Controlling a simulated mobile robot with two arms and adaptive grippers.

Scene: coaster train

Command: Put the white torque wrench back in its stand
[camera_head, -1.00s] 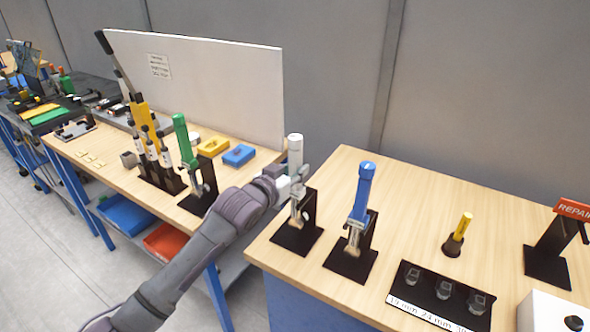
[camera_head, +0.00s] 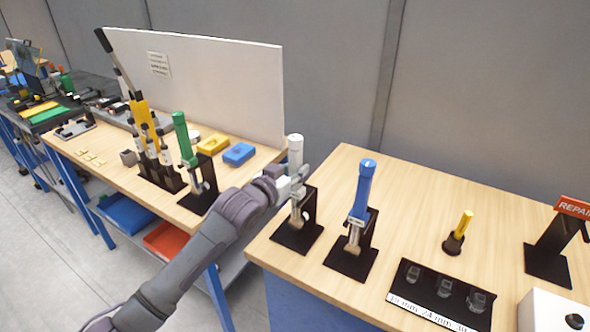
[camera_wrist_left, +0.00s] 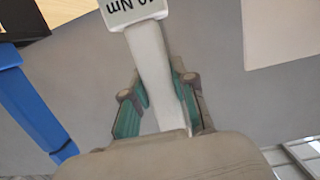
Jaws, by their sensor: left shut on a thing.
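The white torque wrench (camera_head: 295,152) is upright at the black stand (camera_head: 309,207) near the left edge of the right-hand table. Its lower end is within the stand's outline; I cannot tell whether it is fully seated. My left gripper (camera_head: 298,184) is shut on the wrench's handle from the left. In the left wrist view, the white handle (camera_wrist_left: 152,65) runs between the green-padded fingers (camera_wrist_left: 160,102), with a label ending in "Nm" at the top. My right gripper is not in view.
A blue torque wrench (camera_head: 361,192) stands in its own black stand just to the right. A green wrench (camera_head: 183,139) stands on the left table. A yellow-handled tool (camera_head: 460,226), a socket tray (camera_head: 428,308) and a REPAIR sign (camera_head: 572,208) are further right. The table's back middle is clear.

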